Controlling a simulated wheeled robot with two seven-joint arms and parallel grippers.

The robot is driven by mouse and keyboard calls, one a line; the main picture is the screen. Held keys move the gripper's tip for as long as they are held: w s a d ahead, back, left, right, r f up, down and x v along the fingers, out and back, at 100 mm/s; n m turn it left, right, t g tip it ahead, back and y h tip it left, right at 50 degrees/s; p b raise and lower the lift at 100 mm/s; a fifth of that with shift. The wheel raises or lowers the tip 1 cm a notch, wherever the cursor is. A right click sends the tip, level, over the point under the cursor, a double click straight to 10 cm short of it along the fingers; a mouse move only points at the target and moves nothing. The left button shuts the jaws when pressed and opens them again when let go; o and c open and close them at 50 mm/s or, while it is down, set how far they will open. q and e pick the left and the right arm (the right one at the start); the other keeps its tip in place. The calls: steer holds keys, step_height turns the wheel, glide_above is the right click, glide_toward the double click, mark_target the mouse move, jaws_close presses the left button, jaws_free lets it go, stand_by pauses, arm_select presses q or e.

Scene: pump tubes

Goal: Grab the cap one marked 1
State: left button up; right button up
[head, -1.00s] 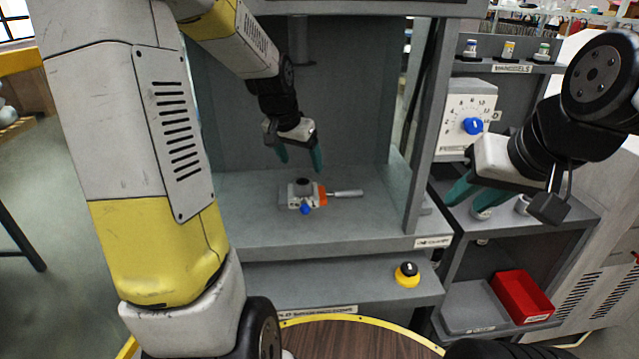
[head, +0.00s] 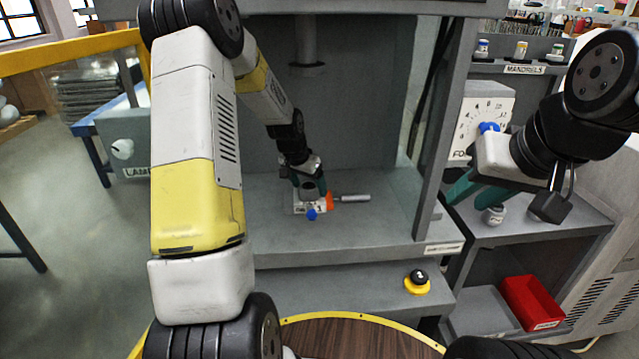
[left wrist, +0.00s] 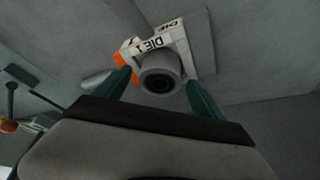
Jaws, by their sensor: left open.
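A white block (left wrist: 178,45) labelled "DIE 1" carries a grey round cap (left wrist: 160,73) with a dark centre hole. In the head view the block (head: 296,207) sits on the grey shelf of the cabinet, with a blue knob in front and an orange part at its right. My left gripper (head: 310,188) is open and low over it. In the left wrist view its teal fingers (left wrist: 161,92) stand on either side of the cap; contact cannot be told. The fingers partly hide the cap in the head view. My right gripper (head: 473,190) hangs open and empty at the right.
A metal rod (head: 352,198) sticks out to the right of the block. A black-and-yellow button (head: 417,282) is on the lower ledge. A cabinet post (head: 440,130) separates the shelf from the dial panel (head: 487,105). A red bin (head: 532,302) stands lower right.

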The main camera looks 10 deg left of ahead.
arm_select(q)
steer(key=shift+f, duration=0.1)
steer(key=shift+c, duration=0.2)
jaws_close()
